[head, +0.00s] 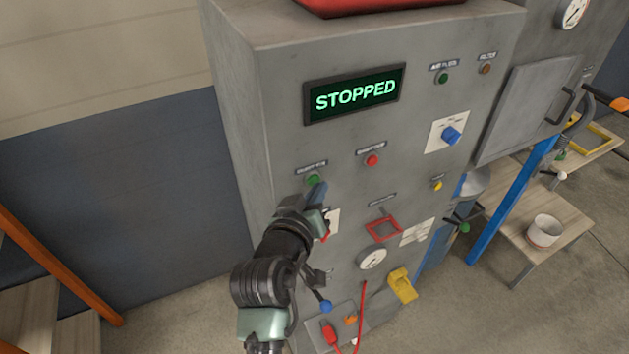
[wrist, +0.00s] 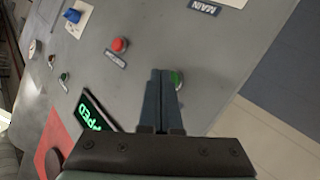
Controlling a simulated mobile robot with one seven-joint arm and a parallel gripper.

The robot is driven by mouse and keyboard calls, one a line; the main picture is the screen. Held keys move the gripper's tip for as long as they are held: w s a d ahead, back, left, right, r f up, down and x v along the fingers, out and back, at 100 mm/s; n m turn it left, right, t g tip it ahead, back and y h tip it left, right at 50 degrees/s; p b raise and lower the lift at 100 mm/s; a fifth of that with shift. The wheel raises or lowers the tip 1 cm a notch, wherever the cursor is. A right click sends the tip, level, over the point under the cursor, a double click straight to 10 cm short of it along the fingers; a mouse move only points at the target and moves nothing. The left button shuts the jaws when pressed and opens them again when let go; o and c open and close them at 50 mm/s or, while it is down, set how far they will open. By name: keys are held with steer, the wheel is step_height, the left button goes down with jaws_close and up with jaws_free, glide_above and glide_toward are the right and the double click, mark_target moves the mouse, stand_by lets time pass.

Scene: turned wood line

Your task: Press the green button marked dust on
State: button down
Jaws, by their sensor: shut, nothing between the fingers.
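The green button (head: 313,180) is on the front of the grey cabinet, below the display and left of the red button. Its label above is too small to read surely. In the wrist view the green button (wrist: 177,78) shows just beyond the fingertips, partly covered by them. My gripper (head: 318,188) is shut and empty, its tips pointing at the panel at the button's lower edge. I cannot tell whether the tips touch the button. The display (head: 354,94) reads STOPPED in green letters.
A red button (head: 372,160) is right of the green one, and a blue knob (head: 451,136) is farther right. A small green light (head: 443,78) is above. A red frame (head: 384,229), a gauge (head: 372,258) and a yellow part (head: 402,285) are lower on the panel.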

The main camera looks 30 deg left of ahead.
steer(key=shift+w+a, duration=0.2)
steer(key=shift+a, duration=0.1)
stand_by(0.7)
steer(key=shift+s+d, duration=0.1)
steer(key=shift+d, duration=0.05)
steer(key=shift+s+d, duration=0.4)
steer(key=shift+d, duration=0.1)
stand_by(0.3)
steer(key=s+d+p, duration=0.1)
steer(key=d, duration=0.1)
steer(key=s+d+p, duration=0.1)
steer(key=s+d, duration=0.1)
stand_by(0.4)
stand_by(0.7)
